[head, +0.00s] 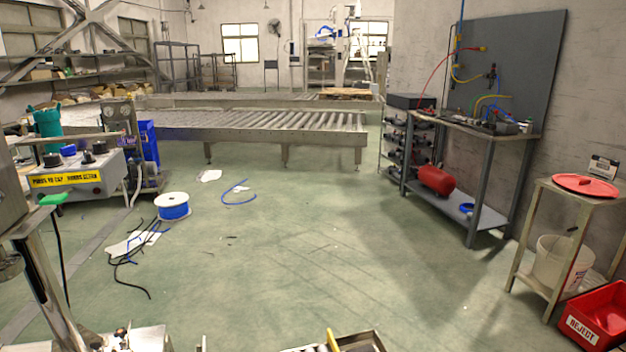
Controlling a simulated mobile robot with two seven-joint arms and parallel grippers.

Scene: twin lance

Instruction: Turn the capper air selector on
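A grey control box (80,178) stands at the left with black knobs (88,156) on its top and a yellow label (66,179) on its front. The label's lettering is small, and I cannot read it surely. A round gauge (124,112) sits on a panel behind the box. I cannot tell which of these knobs, if any, is the capper air selector, or how any of them is set. Neither of my grippers is in view.
Black and blue hoses (135,260) and a white-flanged blue spool (173,207) lie on the floor near the box. A roller conveyor (270,125) crosses the back. A pneumatics bench (480,130), a small stand (580,190) and a red reject bin (597,315) are right.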

